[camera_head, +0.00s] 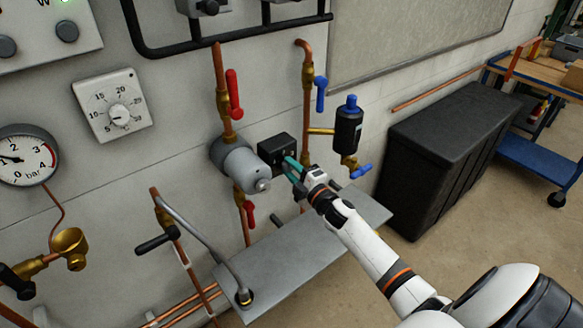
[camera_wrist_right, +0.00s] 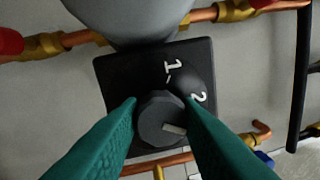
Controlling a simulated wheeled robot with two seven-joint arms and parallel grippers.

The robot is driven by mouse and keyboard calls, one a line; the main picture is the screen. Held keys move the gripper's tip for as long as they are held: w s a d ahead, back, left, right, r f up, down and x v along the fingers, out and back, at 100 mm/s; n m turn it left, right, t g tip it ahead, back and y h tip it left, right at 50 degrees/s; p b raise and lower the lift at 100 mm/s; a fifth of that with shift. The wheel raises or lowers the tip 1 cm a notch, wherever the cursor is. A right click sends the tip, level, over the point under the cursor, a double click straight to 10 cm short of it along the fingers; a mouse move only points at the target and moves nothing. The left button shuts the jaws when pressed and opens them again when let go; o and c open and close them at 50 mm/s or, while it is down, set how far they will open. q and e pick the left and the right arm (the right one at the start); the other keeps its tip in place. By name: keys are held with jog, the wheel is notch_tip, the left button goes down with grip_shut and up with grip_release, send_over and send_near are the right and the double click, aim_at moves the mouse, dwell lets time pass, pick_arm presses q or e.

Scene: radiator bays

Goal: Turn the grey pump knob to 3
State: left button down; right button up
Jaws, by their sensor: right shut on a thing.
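The grey pump knob (camera_wrist_right: 160,117) sits on a black square control box (camera_wrist_right: 118,75), which is fixed to the grey pump (camera_head: 240,165) in the head view. The control box also shows there (camera_head: 276,152). White numbers 1 and 2 show on its face in the wrist view; no 3 is visible. The knob's pale pointer mark points to the lower right, past the 2, towards one finger. My right gripper (camera_head: 292,167) has teal fingers on both sides of the knob, shut on it (camera_wrist_right: 161,112). The fingers hide part of the box face. My left gripper is out of view.
Copper pipes with a red valve lever (camera_head: 233,95) and a blue lever (camera_head: 320,93) flank the pump. A black cylinder with a blue cap (camera_head: 348,128) stands close to the right. A grey shelf (camera_head: 290,250) lies below. A black bin (camera_head: 450,155) stands at right.

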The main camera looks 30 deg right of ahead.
jog(key=m+p, duration=0.1)
jog(key=m, duration=0.4)
jog(key=shift+r+m+h, duration=0.1)
jog(key=shift+m+h, duration=0.2)
jog(key=shift+h, duration=0.1)
jog(key=shift+m+p, duration=0.3)
jog(key=shift+m, duration=0.1)
jog(key=o, duration=0.9)
jog(key=shift+o, duration=0.2)
jog(key=shift+s, duration=0.1)
jog(key=shift+s+f, duration=0.2)
jog(key=shift+s, duration=0.1)
jog(key=s+b, duration=0.2)
jog(key=s, duration=0.9)
jog(key=shift+d+f, duration=0.2)
jog(key=shift+f, duration=0.15)
